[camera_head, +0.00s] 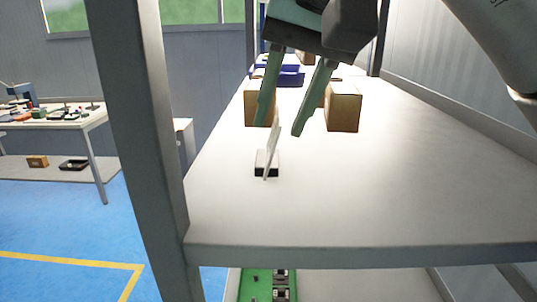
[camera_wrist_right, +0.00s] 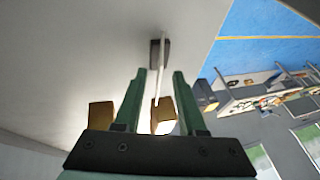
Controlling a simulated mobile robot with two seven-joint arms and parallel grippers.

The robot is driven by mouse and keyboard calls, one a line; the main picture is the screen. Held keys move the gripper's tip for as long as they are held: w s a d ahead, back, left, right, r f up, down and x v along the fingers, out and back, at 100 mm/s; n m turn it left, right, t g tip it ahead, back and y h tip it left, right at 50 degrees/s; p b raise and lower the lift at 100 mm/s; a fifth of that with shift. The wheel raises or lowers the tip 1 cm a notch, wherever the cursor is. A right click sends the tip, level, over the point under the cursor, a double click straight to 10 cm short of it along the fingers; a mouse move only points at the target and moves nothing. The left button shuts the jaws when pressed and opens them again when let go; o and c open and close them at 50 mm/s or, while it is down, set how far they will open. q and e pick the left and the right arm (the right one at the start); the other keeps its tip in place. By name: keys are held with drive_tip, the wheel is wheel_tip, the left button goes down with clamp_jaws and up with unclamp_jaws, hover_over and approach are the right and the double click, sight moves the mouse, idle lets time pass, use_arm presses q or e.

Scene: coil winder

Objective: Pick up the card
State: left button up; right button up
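The card (camera_head: 270,155) is thin and white. It stands on edge in a small black holder (camera_head: 260,170) on the grey shelf (camera_head: 350,200), and I see it nearly edge-on. My right gripper (camera_head: 280,126) is above it with its green fingers apart. In the right wrist view, the card (camera_wrist_right: 162,82) shows as a narrow strip running from the holder (camera_wrist_right: 154,53) toward the space between the fingertips of the right gripper (camera_wrist_right: 160,74). Both fingers look clear of the card. My left gripper is in neither view.
Brown boxes stand farther back on the shelf, one at the right (camera_head: 343,107) and one behind the left finger (camera_head: 252,100). Blue bins (camera_head: 291,77) lie beyond. A grey post (camera_head: 140,130) rises at the shelf's left. The shelf's right front is bare.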

sight(267, 160)
drive_tip(key=x, duration=0.3)
drive_tip(key=shift+w+f, duration=0.15)
drive_tip(key=shift+f, duration=0.1)
clamp_jaws()
idle(1.1)
